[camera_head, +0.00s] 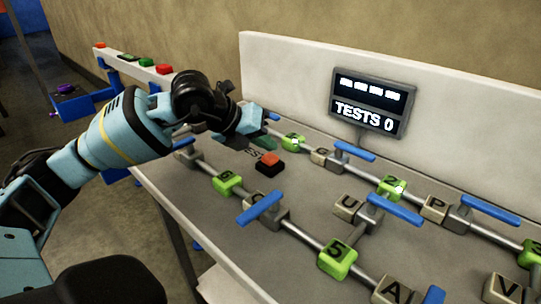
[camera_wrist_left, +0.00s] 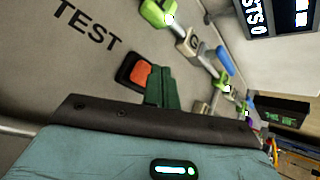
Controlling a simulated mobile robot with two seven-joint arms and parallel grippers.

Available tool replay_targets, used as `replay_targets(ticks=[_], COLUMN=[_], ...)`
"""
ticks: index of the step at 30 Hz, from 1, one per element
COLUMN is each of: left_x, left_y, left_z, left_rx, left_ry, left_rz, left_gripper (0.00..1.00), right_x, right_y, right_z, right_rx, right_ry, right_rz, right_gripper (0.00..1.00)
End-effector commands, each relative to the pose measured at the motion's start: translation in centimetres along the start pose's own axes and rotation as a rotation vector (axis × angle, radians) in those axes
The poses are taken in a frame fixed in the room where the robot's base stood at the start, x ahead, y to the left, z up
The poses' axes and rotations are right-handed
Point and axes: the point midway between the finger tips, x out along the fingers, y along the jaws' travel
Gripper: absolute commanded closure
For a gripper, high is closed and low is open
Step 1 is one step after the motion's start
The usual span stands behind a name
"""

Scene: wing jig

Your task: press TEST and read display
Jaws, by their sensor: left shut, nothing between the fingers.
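The TEST button (camera_head: 269,160) is an orange-red cap on a black base on the grey bench, beside black TEST lettering. It also shows in the left wrist view (camera_wrist_left: 139,73), with the lettering (camera_wrist_left: 87,25) at upper left. My left gripper (camera_head: 264,141) is shut and empty, just above and behind the button in the head view. Its dark green fingers (camera_wrist_left: 160,72) overlap the button's right edge in the wrist view; I see no clear contact. The display (camera_head: 372,103) reads "TESTS 0" below a row of white blocks. Part of it shows in the wrist view (camera_wrist_left: 278,14). My right gripper is out of view.
Metal rods with green and beige lettered blocks and blue handles (camera_head: 262,207) cross the bench (camera_head: 175,190). A white back panel (camera_head: 290,75) stands behind. A rail with coloured buttons (camera_head: 145,62) lies beyond my left arm. Bare bench surrounds the button's front side.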

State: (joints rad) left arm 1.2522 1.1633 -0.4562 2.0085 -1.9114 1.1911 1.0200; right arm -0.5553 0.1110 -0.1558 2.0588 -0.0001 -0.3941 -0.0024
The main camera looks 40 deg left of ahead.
Motion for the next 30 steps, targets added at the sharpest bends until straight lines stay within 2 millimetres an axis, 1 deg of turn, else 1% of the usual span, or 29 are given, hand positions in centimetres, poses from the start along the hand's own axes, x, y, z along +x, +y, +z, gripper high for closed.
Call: replay_targets(ticks=[7, 15, 30], left_x=[0.09, 0.67, 0.72], left_y=[0.06, 0.48, 0.53], left_z=[-0.06, -0.48, -0.53], left_rx=[0.000, 0.000, 0.000], left_ry=[0.000, 0.001, 0.000], left_rz=[0.000, 0.000, 0.000], left_gripper=[1.00, 1.00, 1.00], right_x=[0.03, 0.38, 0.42], right_y=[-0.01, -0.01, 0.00], right_z=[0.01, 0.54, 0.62], right_rx=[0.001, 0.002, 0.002], right_ry=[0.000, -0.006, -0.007], right_rz=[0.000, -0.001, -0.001], right_gripper=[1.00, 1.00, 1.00])
